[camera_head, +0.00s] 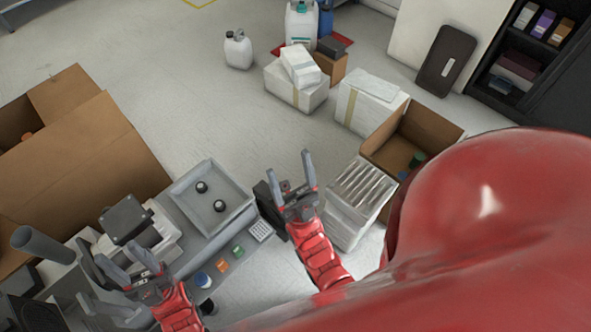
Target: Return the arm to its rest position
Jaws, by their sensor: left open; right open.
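My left gripper (128,262) is at the lower left, over the grey equipment with its fingers apart and nothing between them. My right gripper (290,172) is near the middle, beside the grey tray's right side, with its fingers spread and empty. My red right arm (322,258) reaches up from the bottom to that gripper. A large red part of my own body fills the lower right and hides what lies behind it.
A grey tray (226,219) with two dark round knobs lies between the grippers. An open cardboard box (100,145) stands at left, another (440,128) at right beside a white slatted box (352,222). White boxes (290,92) stand farther back. The floor between is clear.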

